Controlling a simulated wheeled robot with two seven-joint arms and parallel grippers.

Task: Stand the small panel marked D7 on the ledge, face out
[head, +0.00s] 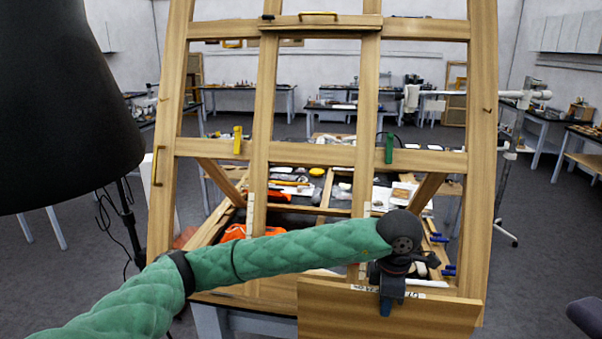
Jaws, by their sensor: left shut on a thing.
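A plain wooden panel (440,318) hangs upright at the bottom right of the head view, its lower part cut off by the frame. Small dark writing shows at its top edge, too small to read surely. My left gripper (388,300) is shut on the panel's top edge, fingers pointing down. The panel is in front of the lower part of a large wooden easel (480,150). The easel's ledge (232,300) shows at left of the panel; the panel hides much of the rest. I cannot tell whether they touch. My right gripper is out of view.
A black lamp-like shade (65,100) fills the upper left. Behind the easel, a cluttered worktable (300,205) holds tools and papers. Yellow (237,140) and green (389,148) clips sit on the easel's crossbar. Open floor (545,230) lies at right.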

